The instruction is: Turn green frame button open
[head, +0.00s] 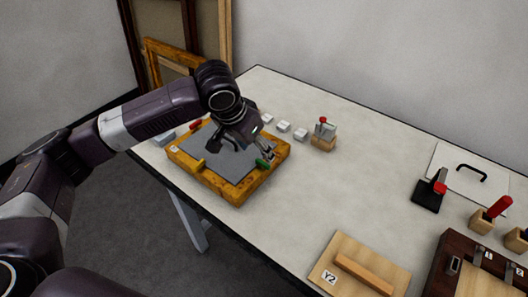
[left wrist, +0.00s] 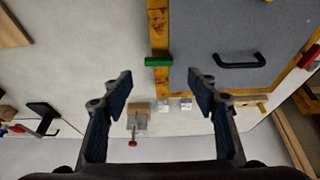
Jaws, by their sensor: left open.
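A wooden frame (head: 236,191) lies on the table with a grey panel (head: 228,160) inside it. The green frame button (head: 263,163) sits on the frame's right side. In the left wrist view the green button (left wrist: 158,61) lies across the wooden bar, its right end at the panel's edge. My left gripper (head: 268,151) is open just above and beside the green button. In the left wrist view the open fingertips (left wrist: 159,80) stand on either side of the button's line, apart from it, with nothing between them. My right gripper is not in view.
A red button (head: 196,124) and a yellow button (head: 198,163) sit on other sides of the frame. A black handle (left wrist: 240,62) stands on the panel. White blocks (head: 283,126) and a red-topped clamp (head: 323,135) stand behind. The table's middle is clear.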

